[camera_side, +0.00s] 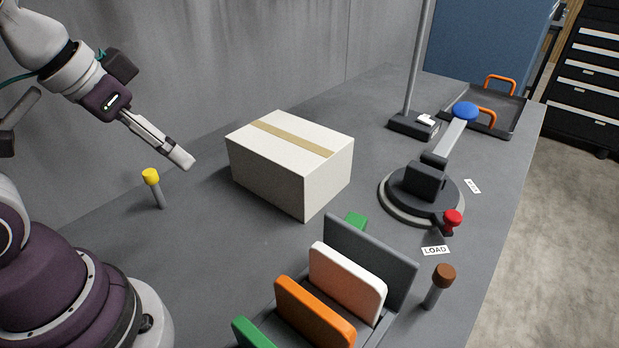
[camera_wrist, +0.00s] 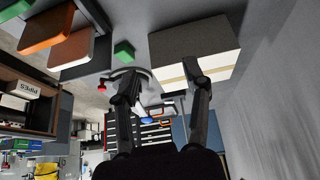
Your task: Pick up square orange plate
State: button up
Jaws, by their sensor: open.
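The square orange plate (camera_side: 314,312) stands upright in a dark rack (camera_side: 368,255) at the front of the table, between a white-faced plate (camera_side: 346,281) and a green plate (camera_side: 252,335). In the wrist view the orange plate (camera_wrist: 53,27) is at the upper left. My gripper (camera_side: 186,160) is in the air at the left in the side view, well away from the rack. In the wrist view its two fingers (camera_wrist: 163,82) are apart with nothing between them.
A yellow-topped peg (camera_side: 153,188) is below my gripper. A turntable fixture (camera_side: 422,192), a brown-topped peg (camera_side: 439,285) and a black tray (camera_side: 500,112) are to the right.

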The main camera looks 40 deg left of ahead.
jog(key=w+d+f+m+g+h, duration=0.2)
jog(key=d+f+m, duration=0.1)
jog(key=d+m, duration=0.3)
jog(key=m+g+h, duration=0.3)
jog(key=m+h, duration=0.1)
jog(key=m, duration=0.8)
send_near(311, 301)
jog(key=shift+w+d+f, duration=0.15)
jog(key=shift+f, duration=0.45)
jog(key=shift+w+d+f, duration=0.2)
jog(key=shift+f, duration=0.4)
jog(key=shift+g+h, duration=0.3)
jog(key=x, duration=1)
jog(key=shift+s+d+f, duration=0.1)
jog(key=shift+d+f, duration=0.05)
jog(key=shift+d, duration=0.05)
grip_shut()
